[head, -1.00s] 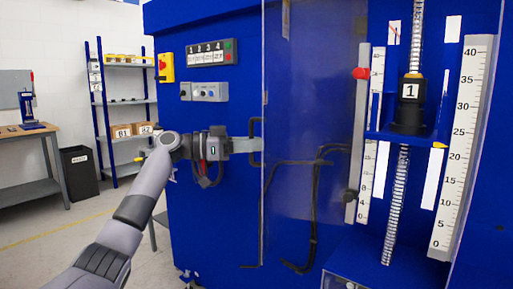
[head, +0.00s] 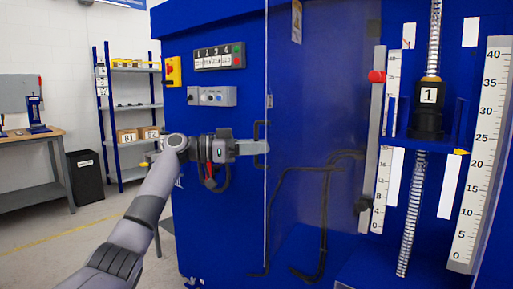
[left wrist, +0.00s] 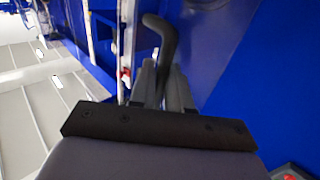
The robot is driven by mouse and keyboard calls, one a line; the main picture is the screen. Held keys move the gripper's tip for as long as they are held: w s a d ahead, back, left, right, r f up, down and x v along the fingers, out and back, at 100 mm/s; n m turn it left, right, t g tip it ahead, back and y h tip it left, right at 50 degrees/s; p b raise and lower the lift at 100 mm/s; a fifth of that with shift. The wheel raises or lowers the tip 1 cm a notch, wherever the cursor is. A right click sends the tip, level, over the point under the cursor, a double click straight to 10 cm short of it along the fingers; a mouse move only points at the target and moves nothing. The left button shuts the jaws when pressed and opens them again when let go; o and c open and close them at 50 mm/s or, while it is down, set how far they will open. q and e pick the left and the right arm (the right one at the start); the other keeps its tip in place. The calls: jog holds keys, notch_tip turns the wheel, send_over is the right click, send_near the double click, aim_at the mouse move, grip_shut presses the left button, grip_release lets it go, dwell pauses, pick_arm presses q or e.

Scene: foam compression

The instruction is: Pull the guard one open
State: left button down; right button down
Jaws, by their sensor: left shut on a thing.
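The guard is a clear panel (head: 312,110) on the front of the blue machine, over the bay left of the column marked 1. Its black bar handle (head: 257,131) is at its left edge. My left gripper (head: 262,147) is at this handle, its fingers shut on it. In the left wrist view the bent black handle (left wrist: 166,38) rises from between the two grey fingers (left wrist: 162,85). The fingers hide the part of the handle that they grip. My right gripper is not in view.
Control boxes (head: 219,57) and a red-and-yellow switch (head: 173,71) are on the machine face above my left arm. A shelf rack (head: 133,107), a black bin (head: 86,174) and a workbench (head: 30,140) stand to the left. The floor between is clear.

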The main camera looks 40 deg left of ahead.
pick_arm(q)
jog(key=c, duration=1.3)
grip_release()
jog(key=b+v, duration=0.1)
jog(key=v, duration=0.6)
jog(key=shift+a, duration=0.1)
jog(key=shift+s, duration=0.15)
